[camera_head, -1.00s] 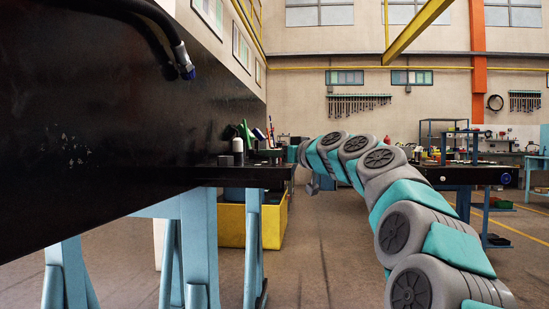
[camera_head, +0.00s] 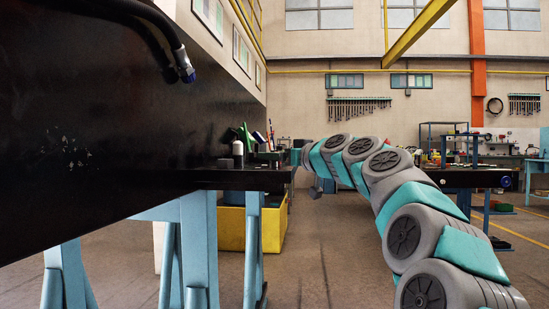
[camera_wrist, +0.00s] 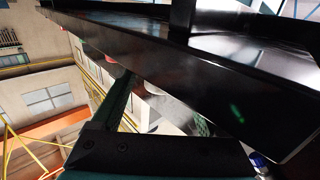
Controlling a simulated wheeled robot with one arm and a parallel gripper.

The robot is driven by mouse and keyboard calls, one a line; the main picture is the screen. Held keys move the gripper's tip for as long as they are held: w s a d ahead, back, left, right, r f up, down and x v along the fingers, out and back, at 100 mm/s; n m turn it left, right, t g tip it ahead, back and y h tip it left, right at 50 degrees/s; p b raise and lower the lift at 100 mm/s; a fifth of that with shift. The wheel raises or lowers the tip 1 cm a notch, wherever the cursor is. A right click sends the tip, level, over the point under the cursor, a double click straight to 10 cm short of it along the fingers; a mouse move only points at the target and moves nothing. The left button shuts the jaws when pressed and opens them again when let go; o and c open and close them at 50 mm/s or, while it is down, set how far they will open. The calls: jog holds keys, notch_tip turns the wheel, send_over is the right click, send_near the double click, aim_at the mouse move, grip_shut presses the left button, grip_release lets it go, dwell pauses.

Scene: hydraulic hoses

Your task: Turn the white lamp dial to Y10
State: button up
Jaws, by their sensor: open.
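In the wrist view, my gripper (camera_wrist: 160,100) is open, with a dark finger on each side and nothing between them. A whitish round piece (camera_wrist: 155,88) shows between the fingers below the edge of a black panel (camera_wrist: 190,62). It may be the white lamp dial, but no marks such as Y10 can be read. A reddish round piece (camera_wrist: 108,57) shows farther along the same edge. In the head view, my arm reaches away toward the far end of the black bench, and its gripper cannot be made out.
A large black panel (camera_head: 120,110) fills the left of the head view. A yellow bin (camera_head: 232,228) stands under the bench (camera_head: 245,176). Another bench (camera_head: 470,177) stands at the right. Floor in the middle is open.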

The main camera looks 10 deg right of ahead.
jog(key=v, duration=0.6)
jog(key=shift+s+b, duration=0.3)
jog(key=shift+s, duration=0.05)
jog(key=shift+d, duration=0.15)
